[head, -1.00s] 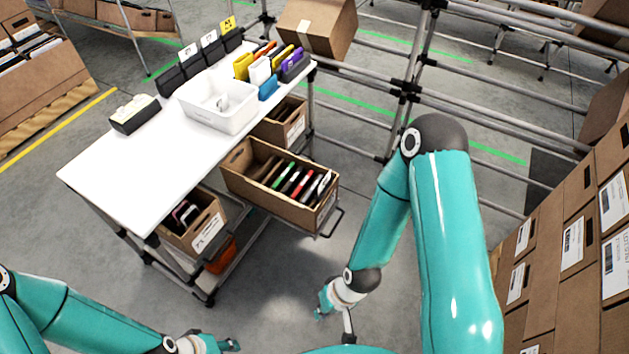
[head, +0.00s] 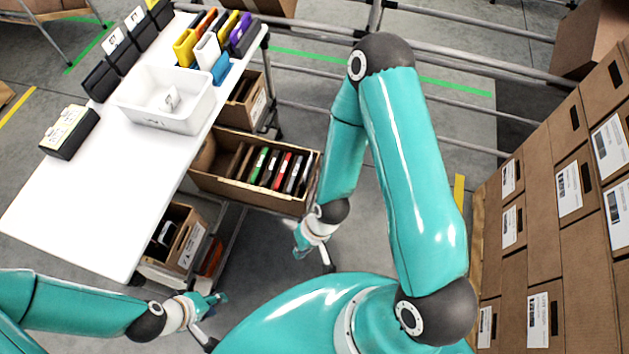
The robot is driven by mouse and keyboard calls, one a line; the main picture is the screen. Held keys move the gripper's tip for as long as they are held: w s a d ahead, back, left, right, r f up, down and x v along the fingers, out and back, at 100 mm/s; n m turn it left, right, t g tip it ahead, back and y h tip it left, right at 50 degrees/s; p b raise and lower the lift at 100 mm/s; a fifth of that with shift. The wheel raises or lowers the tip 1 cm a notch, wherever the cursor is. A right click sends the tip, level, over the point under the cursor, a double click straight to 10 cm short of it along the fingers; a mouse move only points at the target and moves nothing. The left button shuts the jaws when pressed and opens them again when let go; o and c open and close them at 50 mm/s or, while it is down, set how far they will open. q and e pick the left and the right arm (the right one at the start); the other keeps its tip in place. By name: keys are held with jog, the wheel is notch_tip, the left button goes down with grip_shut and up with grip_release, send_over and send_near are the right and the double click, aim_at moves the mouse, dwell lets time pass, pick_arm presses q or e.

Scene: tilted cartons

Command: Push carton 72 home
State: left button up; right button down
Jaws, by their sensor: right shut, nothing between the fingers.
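No number can be read on any carton, so I cannot tell which is carton 72. One open brown carton (head: 214,178), holding several thin upright items in green, red and dark colours, sticks out from under the white table towards my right arm. A smaller carton (head: 254,106) sits behind it, and another (head: 187,247) with a white label sits nearer, both under the table. My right gripper (head: 299,251) is shut and empty, pointing down, just below the sticking-out carton's near end in the picture; contact is not visible. My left gripper (head: 218,299) is low at the front; its fingers are too small to judge.
The white table (head: 75,200) carries a white bin (head: 165,112), black holders and coloured folders. A stack of labelled cartons (head: 545,225) stands close on the right. Grey rails (head: 460,60) run behind. Grey floor shows between the table and my arms.

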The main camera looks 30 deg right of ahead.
jog(key=w+d+f+m+t+b, duration=0.1)
jog(key=w+d+f+m+b, duration=0.25)
jog(key=d+m+b, duration=0.45)
jog(key=w+d+f+m+b, duration=0.3)
jog(key=d+f+m+b, duration=0.1)
jog(key=d+m+b, duration=0.4)
jog(key=w+d+r+m+t+y+b, duration=0.25)
jog(key=d+r+m+t+b, duration=0.35)
jog(key=m+b, duration=0.55)
jog(key=n+b, duration=0.2)
jog(key=b, duration=0.4)
send_near(308, 184)
jog(key=shift+m+g+h, duration=0.25)
jog(key=shift+g+h, duration=0.1)
jog(key=shift+g, duration=0.05)
jog(key=x, duration=0.6)
jog(key=shift+w+a+r, duration=0.2)
jog(key=shift+a+r, duration=0.05)
jog(key=shift+a, duration=0.05)
